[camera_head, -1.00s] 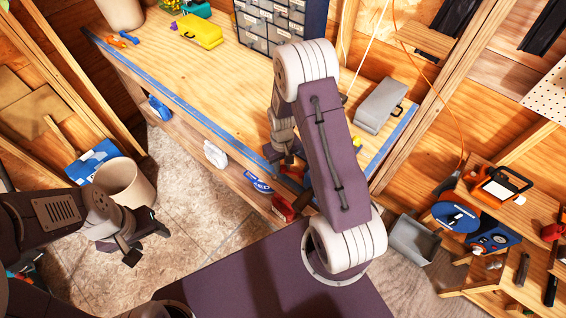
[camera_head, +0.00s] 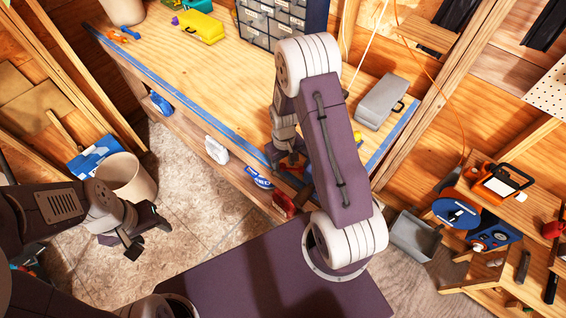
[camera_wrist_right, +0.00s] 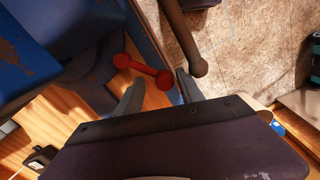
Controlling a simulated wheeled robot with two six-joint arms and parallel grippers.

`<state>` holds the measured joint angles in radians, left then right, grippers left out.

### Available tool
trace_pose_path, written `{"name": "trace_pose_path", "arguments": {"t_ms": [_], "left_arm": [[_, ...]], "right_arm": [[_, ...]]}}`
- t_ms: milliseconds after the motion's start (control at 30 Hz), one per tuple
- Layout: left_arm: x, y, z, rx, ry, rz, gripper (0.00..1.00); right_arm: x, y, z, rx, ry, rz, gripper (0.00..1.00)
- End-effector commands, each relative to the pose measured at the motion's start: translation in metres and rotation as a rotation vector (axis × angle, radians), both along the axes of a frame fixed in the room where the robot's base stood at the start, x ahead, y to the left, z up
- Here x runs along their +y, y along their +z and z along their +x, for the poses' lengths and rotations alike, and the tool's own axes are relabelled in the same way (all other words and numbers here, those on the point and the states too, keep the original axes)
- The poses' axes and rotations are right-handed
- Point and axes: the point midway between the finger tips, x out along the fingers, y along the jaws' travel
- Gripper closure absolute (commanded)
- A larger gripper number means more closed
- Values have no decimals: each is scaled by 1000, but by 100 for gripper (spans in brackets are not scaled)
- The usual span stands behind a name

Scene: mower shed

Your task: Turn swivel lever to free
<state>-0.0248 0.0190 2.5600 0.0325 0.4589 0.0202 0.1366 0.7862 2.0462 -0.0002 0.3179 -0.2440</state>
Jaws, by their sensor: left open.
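The red lever (camera_wrist_right: 143,72), a short bar with a rounded knob at each end, shows in the right wrist view beside a large blue metal body (camera_wrist_right: 45,45). My right gripper (camera_wrist_right: 159,87) has its two fingers apart, with the red bar seen between and just beyond their tips; I cannot tell whether they touch it. In the head view my right gripper (camera_head: 291,163) is at the bench's front edge, and my arm hides much of that corner. My left gripper (camera_head: 143,246) is open and empty above the floor, well away from the bench.
A beige bin (camera_head: 128,178) stands on the floor at left. A shelf with tools (camera_head: 500,205) is at right. A dark rod (camera_wrist_right: 185,38) rises near my right fingertips.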

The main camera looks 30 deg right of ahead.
Motion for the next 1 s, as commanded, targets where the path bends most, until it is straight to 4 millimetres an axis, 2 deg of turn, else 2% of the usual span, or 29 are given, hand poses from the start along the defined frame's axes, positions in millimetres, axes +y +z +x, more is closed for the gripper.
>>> {"name": "trace_pose_path", "arguments": {"t_ms": [133,233,500,600,733,933,1000], "left_arm": [[0,0,0,0,0,0,44],[0,-2,0,0,0,0,44],[0,-8,0,0,0,0,44],[0,-9,0,0,0,0,44],[0,-9,0,0,0,0,44],[0,-9,0,0,0,0,44],[0,-9,0,0,0,0,44]], "right_arm": [[0,1,2,-5,1,0,55],[-1,12,3,-10,1,-1,55],[-2,70,1,-9,0,0,55],[-2,84,0,-7,0,1,55],[-2,91,-1,-4,0,1,55],[-2,91,-1,-3,-1,1,55],[-2,91,-2,-2,-17,1,75]]}}
